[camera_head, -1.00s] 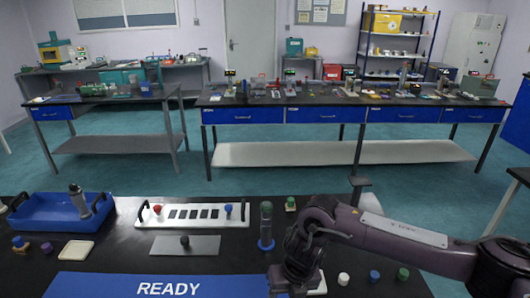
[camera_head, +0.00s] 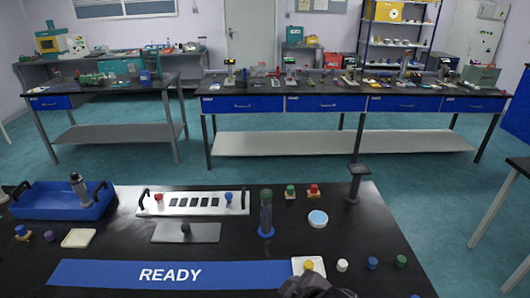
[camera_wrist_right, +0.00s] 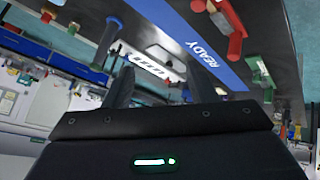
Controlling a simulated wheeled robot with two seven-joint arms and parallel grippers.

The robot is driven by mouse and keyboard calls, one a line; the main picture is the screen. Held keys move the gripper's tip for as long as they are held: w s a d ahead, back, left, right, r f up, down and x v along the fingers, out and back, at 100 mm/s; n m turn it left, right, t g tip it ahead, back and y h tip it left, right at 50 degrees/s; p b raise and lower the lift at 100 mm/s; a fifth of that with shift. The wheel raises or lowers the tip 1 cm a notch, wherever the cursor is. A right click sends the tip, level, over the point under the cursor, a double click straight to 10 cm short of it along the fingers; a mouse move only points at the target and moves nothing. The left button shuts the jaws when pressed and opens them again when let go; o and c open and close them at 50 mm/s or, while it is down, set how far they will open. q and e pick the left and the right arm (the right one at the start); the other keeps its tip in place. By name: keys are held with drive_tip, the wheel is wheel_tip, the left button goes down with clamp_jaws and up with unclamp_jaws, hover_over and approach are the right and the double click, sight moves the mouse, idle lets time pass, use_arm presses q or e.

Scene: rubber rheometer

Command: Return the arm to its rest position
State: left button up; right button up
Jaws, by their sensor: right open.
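My right gripper (camera_wrist_right: 163,74) shows in the right wrist view with its two dark fingers apart and nothing between them. My left gripper is in neither view.
Several small coloured knobs stand at the right.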

drive_tip(key=s+d+f+m+g+h, duration=0.4)
drive_tip(key=s+d+m, duration=0.6)
drive_tip(key=d, duration=0.5)
wheel_tip(320, 180, down, 35)
drive_tip(key=s+n+g+b, duration=0.1)
drive_tip(key=s+b, duration=0.1)
drive_tip(key=b, duration=0.3)
drive_tip(key=s+d+f+g+b, duration=0.1)
drive_tip(key=s+d+f+b, duration=0.2)
drive_tip(key=s+f, duration=1.7)
wheel_tip(320, 180, down, 4)
drive_tip(key=shift+s+d+f+n+g+b, duration=0.2)
drive_tip(key=shift+n+g+b, duration=0.1)
drive_tip(key=shift+b, duration=0.75)
